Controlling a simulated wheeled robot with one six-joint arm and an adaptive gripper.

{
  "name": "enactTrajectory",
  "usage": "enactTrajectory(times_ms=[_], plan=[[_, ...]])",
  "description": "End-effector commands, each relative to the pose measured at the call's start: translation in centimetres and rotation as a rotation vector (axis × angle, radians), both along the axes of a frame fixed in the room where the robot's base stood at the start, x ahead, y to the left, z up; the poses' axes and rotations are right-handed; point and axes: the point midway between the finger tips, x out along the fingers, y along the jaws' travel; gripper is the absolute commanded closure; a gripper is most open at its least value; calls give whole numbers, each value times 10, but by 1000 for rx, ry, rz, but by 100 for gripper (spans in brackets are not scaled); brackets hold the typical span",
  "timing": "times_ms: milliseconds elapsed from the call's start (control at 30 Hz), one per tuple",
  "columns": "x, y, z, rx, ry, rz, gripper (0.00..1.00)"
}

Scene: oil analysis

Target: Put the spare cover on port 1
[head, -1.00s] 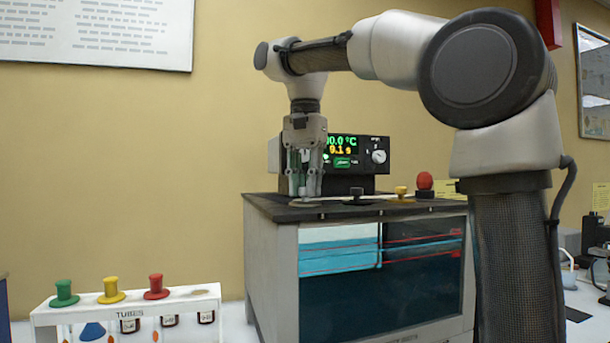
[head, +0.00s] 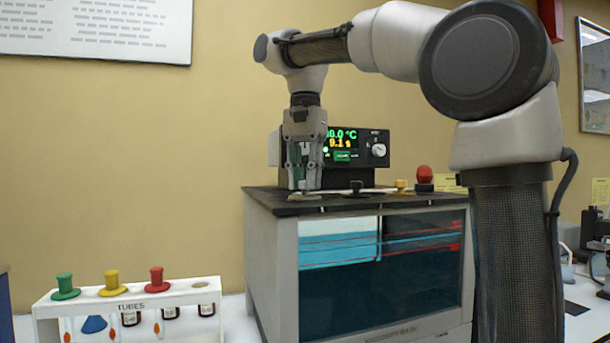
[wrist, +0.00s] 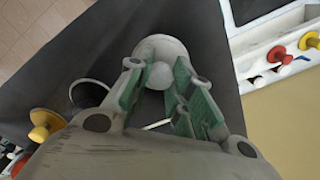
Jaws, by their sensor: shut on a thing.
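My gripper (head: 304,182) points straight down at the left part of the dark top of the bath (head: 262,197). It is shut on the knob of a pale grey-white cover (wrist: 161,47), whose round flange shows beyond the fingertips in the wrist view. In the head view the pale flange (head: 304,197) is level with the bath top, and I cannot tell whether it rests there or is just above. Any port beneath it is hidden.
A control box (head: 352,147) with a lit display stands behind my gripper. A white tube rack (head: 180,297) with green, yellow and red stoppers is at the lower left. The bath's left and front edges are close to my gripper.

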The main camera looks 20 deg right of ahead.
Motion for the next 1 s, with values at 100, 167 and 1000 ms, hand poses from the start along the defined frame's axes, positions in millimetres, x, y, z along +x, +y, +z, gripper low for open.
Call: enactTrajectory(times_ms=[100, 167, 1000], plan=[[0, 0, -1, 0, 0, 0, 100], [0, 0, -1, 0, 0, 0, 100], [1, 0, 5, 1, -1, 0, 53]])
